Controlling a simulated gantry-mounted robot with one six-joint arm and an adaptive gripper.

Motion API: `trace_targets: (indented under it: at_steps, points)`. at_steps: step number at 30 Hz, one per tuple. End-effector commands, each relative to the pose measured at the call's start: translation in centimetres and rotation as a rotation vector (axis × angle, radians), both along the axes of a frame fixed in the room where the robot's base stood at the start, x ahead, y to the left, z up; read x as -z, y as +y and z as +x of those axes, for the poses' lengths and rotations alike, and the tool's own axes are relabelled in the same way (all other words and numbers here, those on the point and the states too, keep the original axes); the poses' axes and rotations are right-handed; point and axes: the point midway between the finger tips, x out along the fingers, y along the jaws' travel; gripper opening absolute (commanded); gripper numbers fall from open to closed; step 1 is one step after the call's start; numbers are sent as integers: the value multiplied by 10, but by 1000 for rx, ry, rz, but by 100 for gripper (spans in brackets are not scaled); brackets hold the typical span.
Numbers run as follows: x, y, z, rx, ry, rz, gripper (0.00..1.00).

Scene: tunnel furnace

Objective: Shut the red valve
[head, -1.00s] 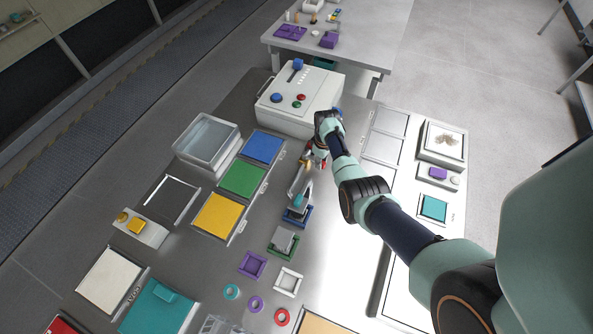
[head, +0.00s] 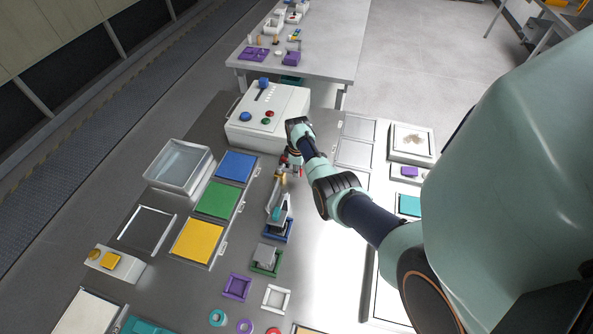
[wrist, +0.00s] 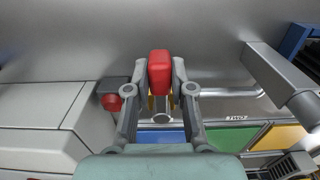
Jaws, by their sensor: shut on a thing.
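A red valve handle (wrist: 160,72), a rounded red block, sits between the fingertips of my gripper (wrist: 160,80) in the wrist view. The fingers press on it from both sides. In the head view my gripper (head: 290,166) is low over the metal table, just in front of the white control box (head: 266,116). There my own arm hides most of the valve, and how far it is turned cannot be told.
A red round knob (wrist: 112,102) on a dark block is left of my fingers in the wrist view. A grey pipe (wrist: 280,80) is at right. Blue (head: 236,165), green (head: 217,200) and yellow (head: 197,241) panels lie left of the gripper.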

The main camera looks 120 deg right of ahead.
Motion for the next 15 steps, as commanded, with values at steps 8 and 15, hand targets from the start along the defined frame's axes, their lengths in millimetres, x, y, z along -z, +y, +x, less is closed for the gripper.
trace_targets:
  at_steps: [8,15]
  points:
    - [0,0,0,-1,1,-1,48]
    - [-2,-1,0,0,1,-2,48]
